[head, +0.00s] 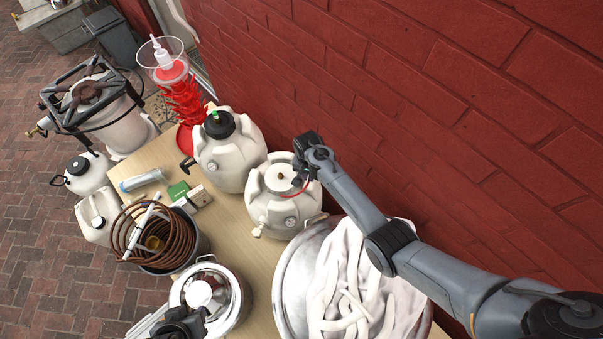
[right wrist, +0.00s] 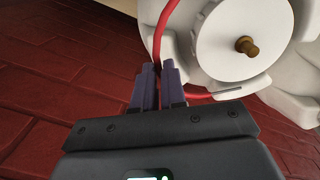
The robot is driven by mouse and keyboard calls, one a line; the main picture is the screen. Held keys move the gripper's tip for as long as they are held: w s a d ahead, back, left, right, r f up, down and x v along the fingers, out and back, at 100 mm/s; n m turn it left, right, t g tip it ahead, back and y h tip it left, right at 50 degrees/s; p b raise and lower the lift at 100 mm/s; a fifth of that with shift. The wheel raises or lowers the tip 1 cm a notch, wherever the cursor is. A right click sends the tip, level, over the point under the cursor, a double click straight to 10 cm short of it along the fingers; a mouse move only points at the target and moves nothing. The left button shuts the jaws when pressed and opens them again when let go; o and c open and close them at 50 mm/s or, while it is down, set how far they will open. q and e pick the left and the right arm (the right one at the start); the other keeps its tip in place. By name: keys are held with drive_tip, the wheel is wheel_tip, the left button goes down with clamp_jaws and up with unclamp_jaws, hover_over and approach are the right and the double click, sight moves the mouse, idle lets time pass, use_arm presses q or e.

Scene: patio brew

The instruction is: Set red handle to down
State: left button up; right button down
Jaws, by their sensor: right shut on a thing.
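The red handle (head: 297,193) is a thin curved bail on the right side of a white keg (head: 272,213) with a white cap and brown knob. My right gripper (head: 304,180) is at the handle, beside the cap. In the right wrist view the handle (right wrist: 221,94) curves around the white cap (right wrist: 243,42) and passes between my right fingertips (right wrist: 160,70), which are shut on it. Whether the handle is fully raised or partly lowered is hard to tell. A dark part at the bottom edge looks like my left gripper (head: 184,322); its fingers are unclear.
A second white keg (head: 229,155) with a black cap stands close behind. A large metal pot (head: 294,277) with white hoses is in front. A steel pot (head: 236,300) and a copper coil (head: 150,232) are at left. The brick wall (head: 400,90) runs close along the right.

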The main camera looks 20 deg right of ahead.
drive_tip(key=c, duration=1.2)
unclamp_jaws()
drive_tip(key=shift+s+d, duration=0.1)
drive_tip(key=shift+d, duration=0.05)
drive_tip(key=shift+c, duration=0.2)
drive_tip(key=shift+r, duration=0.45)
wheel_tip(320, 180, up, 10)
drive_tip(key=shift+w+a, duration=0.2)
drive_tip(key=shift+w, duration=0.05)
drive_tip(key=shift+f+p, duration=0.1)
drive_tip(key=shift+p, duration=0.2)
